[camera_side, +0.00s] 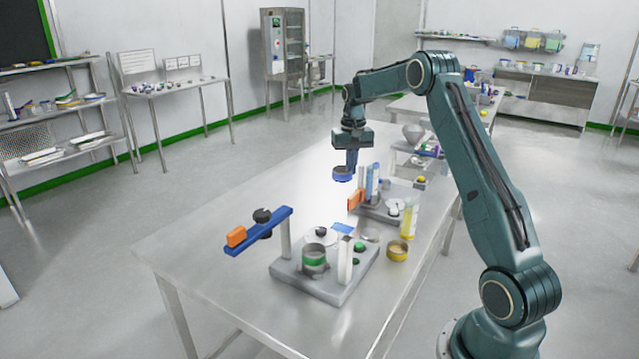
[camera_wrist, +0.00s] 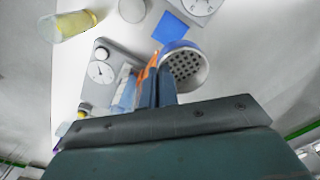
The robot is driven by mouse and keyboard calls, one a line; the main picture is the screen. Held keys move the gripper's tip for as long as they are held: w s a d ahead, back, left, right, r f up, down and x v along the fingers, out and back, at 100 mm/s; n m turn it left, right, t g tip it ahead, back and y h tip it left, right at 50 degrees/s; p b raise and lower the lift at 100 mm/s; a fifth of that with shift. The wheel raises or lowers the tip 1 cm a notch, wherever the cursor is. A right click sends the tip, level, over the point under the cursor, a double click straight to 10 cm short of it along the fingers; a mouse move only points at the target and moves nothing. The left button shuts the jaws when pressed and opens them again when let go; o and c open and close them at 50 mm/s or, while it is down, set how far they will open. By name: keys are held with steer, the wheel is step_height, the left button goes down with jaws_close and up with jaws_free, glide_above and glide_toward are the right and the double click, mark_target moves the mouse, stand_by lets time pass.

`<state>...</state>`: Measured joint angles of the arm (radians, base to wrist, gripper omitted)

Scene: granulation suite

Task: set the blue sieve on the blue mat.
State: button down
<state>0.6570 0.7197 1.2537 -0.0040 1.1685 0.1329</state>
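The blue sieve (camera_side: 343,174) is a short round cup with a blue band. In the wrist view the sieve (camera_wrist: 186,68) shows a pale inside and a floor of dark holes. My gripper (camera_side: 351,168) is shut on the sieve's wall; the fingertips show in the wrist view (camera_wrist: 158,88). The sieve hangs in the air above the table. The blue mat (camera_side: 342,228) is a small flat square on the table, below the sieve in the side picture and partly hidden by nearby things. The mat (camera_wrist: 173,27) lies bare beyond the sieve in the wrist view.
A grey machine (camera_side: 330,290) with a post, a green-banded sieve (camera_side: 314,258) and a blue bar (camera_side: 258,232) stands nearby. A yellow sieve (camera_side: 397,251) and a yellow bottle (camera_side: 409,220) stand right of the mat. The table's left part (camera_side: 240,200) is clear.

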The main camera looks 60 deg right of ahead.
step_height(320, 180, down, 12)
steer(key=shift+f, duration=0.25)
steer(key=shift+f, duration=2.1)
steer(key=shift+f, duration=0.2)
steer(key=c, duration=1.7)
jaws_free()
step_height(320, 180, up, 12)
steer(key=shift+r, duration=0.2)
